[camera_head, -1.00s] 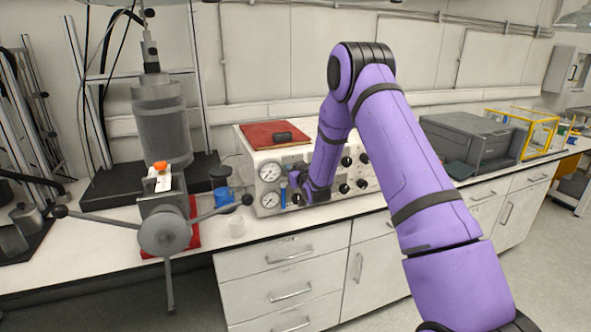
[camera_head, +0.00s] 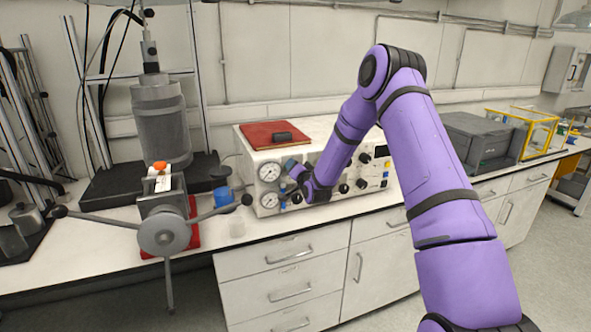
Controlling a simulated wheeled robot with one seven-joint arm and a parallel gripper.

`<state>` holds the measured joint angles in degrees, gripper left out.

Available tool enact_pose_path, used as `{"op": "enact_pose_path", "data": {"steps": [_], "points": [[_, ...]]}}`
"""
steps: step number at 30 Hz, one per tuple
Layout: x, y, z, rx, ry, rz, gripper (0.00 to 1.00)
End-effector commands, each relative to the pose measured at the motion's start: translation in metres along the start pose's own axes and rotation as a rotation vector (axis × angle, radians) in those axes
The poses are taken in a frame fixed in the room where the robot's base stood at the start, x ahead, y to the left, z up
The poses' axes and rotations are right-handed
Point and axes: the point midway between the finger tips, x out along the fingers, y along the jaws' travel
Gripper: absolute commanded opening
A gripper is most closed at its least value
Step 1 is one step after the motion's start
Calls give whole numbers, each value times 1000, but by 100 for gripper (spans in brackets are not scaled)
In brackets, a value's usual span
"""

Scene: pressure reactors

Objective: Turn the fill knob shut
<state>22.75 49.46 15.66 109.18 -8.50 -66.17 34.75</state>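A cream control box (camera_head: 249,152) with two round gauges and several black knobs stands on the bench, left of centre. My gripper (camera_head: 289,184) is at the left part of its front panel, just right of the gauges (camera_head: 268,171). My wrist hides part of the panel, and I cannot tell which knob is the fill knob. Black knobs (camera_head: 344,188) show right of my wrist. The fingers are too small and partly hidden to show whether they are open or touch a knob.
A metal reactor (camera_head: 160,125) with a spoked handwheel (camera_head: 164,235) stands left of the box. A dark grey device (camera_head: 478,140) and a yellow frame (camera_head: 540,135) stand to the right.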

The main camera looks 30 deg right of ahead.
Motion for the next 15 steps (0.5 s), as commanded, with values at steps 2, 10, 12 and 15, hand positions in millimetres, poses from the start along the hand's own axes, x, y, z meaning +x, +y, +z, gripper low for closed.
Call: {"op": "enact_pose_path", "data": {"steps": [2, 10, 12, 15], "points": [[0, 2, -1, 72, 1, 2, 23], [0, 2, 0, 322, 1, 2, 23], [0, 2, 0, 381, 1, 1, 23], [0, 3, 0, 456, 2, 2, 23]]}}
